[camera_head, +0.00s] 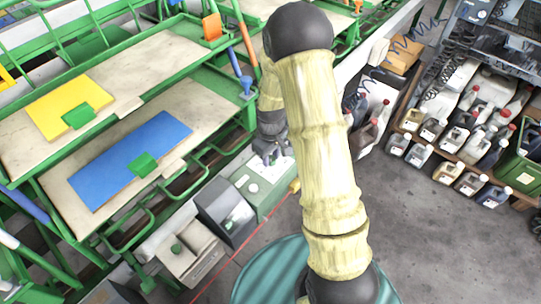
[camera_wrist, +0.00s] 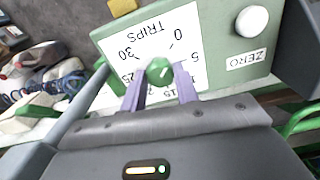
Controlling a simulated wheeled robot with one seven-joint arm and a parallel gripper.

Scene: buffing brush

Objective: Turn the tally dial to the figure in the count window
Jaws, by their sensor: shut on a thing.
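The tally dial is a round green knob (camera_wrist: 159,69) on a white plate (camera_wrist: 118,45) marked TRIPS, with figures including 0, 5, 15, 25 and 30 around it. The plate is upside down in the wrist view. My gripper (camera_wrist: 161,80) is shut on the knob, one purple finger on each side. A pale mark shows on the knob, but I cannot tell which figure it points to. In the head view, my gripper (camera_head: 270,157) is over the green box (camera_head: 255,205) with the white plate. I cannot make out a count window.
A white round button (camera_wrist: 252,21) sits beside the plate, above a ZERO label (camera_wrist: 246,60). A dark grey box (camera_head: 226,212) and a beige box (camera_head: 190,255) stand left of the green box. Green racks (camera_head: 115,125) line the left. Several jugs (camera_head: 470,140) stand at right; open floor lies before them.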

